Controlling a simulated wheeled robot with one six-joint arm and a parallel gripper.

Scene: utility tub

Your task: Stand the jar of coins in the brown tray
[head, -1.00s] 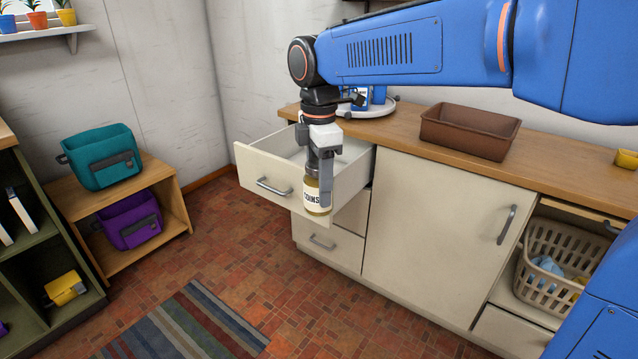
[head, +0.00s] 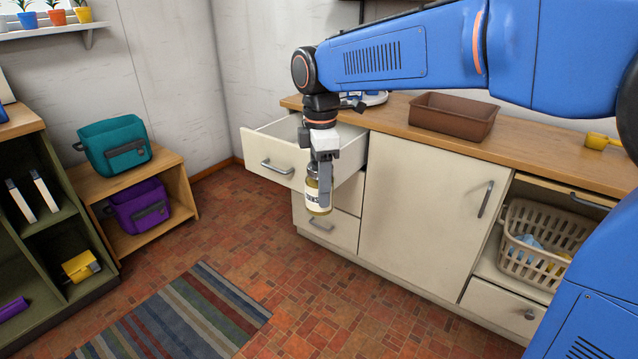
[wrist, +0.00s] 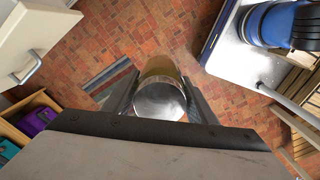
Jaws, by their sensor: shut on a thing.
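The jar of coins (head: 313,200) is a small upright jar with a white label and a yellowish body. My gripper (head: 319,182) is shut on it and holds it in the air in front of the open drawer. In the wrist view the jar (wrist: 160,95) sits between the two fingers of my gripper (wrist: 160,108), its round top towards the camera and red floor far below. The brown tray (head: 452,122) lies empty-looking on the wooden counter, to the right of and behind the jar; its bottom is partly hidden.
The pulled-out drawer (head: 277,166) juts from the cabinet behind my gripper. The wooden counter (head: 545,150) has a yellow scoop (head: 600,139) to the right and a white device (head: 375,98) left of the tray. A laundry basket (head: 540,240) sits in an open bay. The floor ahead is mostly clear.

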